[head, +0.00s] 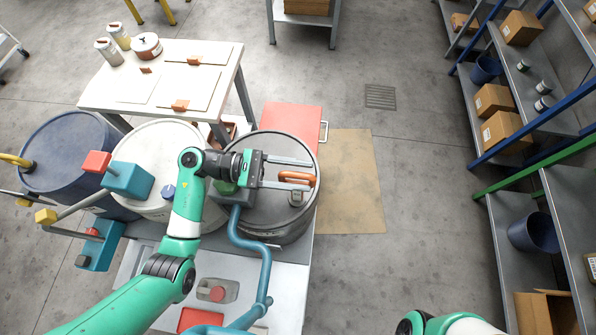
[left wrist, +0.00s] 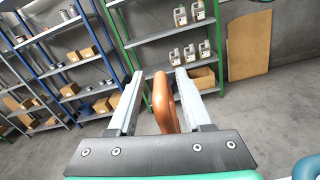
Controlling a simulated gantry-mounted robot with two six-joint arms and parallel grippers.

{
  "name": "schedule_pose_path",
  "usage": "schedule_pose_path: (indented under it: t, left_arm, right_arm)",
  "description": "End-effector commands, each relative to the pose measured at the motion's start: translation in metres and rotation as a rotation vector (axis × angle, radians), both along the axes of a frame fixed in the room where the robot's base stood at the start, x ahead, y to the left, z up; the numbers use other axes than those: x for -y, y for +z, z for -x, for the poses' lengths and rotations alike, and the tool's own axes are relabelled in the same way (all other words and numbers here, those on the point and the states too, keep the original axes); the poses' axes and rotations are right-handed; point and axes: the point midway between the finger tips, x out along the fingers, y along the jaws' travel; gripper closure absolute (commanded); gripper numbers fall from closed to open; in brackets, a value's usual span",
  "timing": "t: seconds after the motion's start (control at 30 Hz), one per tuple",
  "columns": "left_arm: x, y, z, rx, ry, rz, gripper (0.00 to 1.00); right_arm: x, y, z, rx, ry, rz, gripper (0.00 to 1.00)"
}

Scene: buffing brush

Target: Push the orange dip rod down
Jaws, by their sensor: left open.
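The orange dip rod (head: 296,176) shows as an orange loop handle above the right side of the dark grey drum (head: 262,229). My left gripper (head: 297,174) is open over the drum, its two fingers pointing right with the handle between them. In the left wrist view the orange handle (left wrist: 164,103) stands between the two open fingers (left wrist: 155,80), with a gap on both sides. The lower part of the rod is hidden. My right gripper is out of view; only part of my right arm shows at the bottom edge.
A cream drum (head: 150,140) and a blue drum (head: 62,150) stand to the left. A teal pipe (head: 262,270) runs in front of the grey drum. A white table (head: 110,90) is behind.

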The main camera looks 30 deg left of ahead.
Motion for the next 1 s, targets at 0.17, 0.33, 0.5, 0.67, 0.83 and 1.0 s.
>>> schedule_pose_path:
  t: [0.17, 0.33, 0.5, 0.67, 0.83, 1.0]
  left_arm:
    - [-0.015, -0.001, 0.004, 0.0, 0.004, 0.001, 0.5]
    - [-0.052, -0.002, 0.017, 0.001, 0.007, 0.0, 0.5]
    - [-0.088, -0.002, 0.031, 0.001, 0.004, -0.001, 0.5]
    - [-0.106, -0.001, 0.038, 0.0, 0.002, 0.0, 0.5]
    - [-0.109, 0.0, 0.04, 0.0, 0.0, 0.0, 0.5]
    - [-0.109, 0.0, 0.04, 0.0, 0.0, 0.0, 0.5]
  right_arm:
    - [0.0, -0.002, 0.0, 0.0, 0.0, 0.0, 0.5]
    - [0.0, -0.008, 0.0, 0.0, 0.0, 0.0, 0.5]
    - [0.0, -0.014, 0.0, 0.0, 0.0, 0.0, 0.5]
    - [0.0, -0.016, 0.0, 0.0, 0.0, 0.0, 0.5]
    - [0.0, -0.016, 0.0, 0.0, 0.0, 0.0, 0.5]
    - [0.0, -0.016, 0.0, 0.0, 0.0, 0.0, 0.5]
